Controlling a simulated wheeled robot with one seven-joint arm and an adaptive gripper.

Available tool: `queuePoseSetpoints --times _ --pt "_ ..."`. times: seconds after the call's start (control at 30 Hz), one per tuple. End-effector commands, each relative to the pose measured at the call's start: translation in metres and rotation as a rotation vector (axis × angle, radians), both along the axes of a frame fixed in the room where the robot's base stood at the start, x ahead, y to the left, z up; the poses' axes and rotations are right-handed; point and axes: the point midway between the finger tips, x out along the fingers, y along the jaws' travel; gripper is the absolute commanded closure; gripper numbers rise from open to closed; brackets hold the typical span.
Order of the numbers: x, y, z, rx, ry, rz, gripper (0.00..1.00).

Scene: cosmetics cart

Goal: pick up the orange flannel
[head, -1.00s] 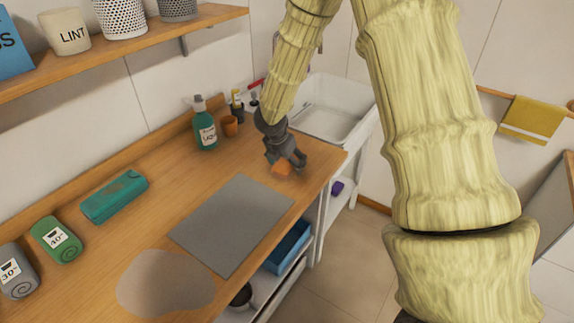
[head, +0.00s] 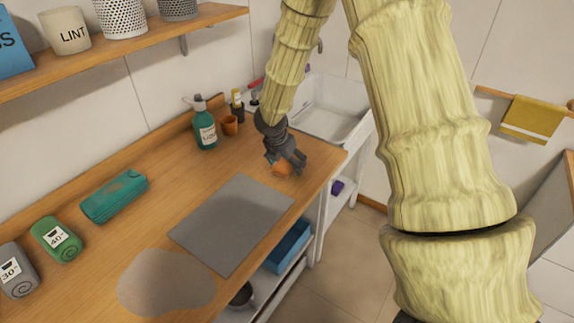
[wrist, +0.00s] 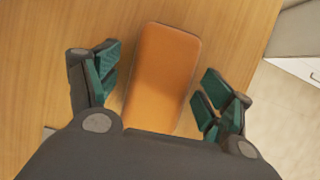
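The orange flannel (wrist: 162,75) is a flat, rounded rectangle lying on the wooden counter in the wrist view. In the head view the flannel (head: 281,170) shows only in part, near the counter's right end, with my gripper over it. My gripper (head: 288,163) points down at it. In the wrist view my gripper (wrist: 157,90) is open, with one green-padded finger on each side of the flannel and a gap to each side. The flannel's near end is hidden behind the gripper body.
A grey mat (head: 232,224) lies in front of the gripper on the counter (head: 160,232). A white sink (head: 325,108) is beyond. A teal folded cloth (head: 115,196) lies left.

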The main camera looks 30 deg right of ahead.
Motion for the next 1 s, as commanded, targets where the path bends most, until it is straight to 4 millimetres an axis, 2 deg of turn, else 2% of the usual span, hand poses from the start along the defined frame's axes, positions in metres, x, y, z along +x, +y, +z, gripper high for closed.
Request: queuePoseSetpoints --times 0.03,0.2,0.3,0.77,1.0 --pt "0.000 0.000 0.000 0.000 0.000 0.000 0.23" --pt "0.000 0.000 0.000 0.000 0.000 0.000 0.54" --pt "0.000 0.000 0.000 0.000 0.000 0.000 0.69" --pt "0.000 0.001 0.004 0.003 -0.001 0.000 0.69" --pt "0.001 0.000 0.030 0.001 -0.004 -0.001 0.69"
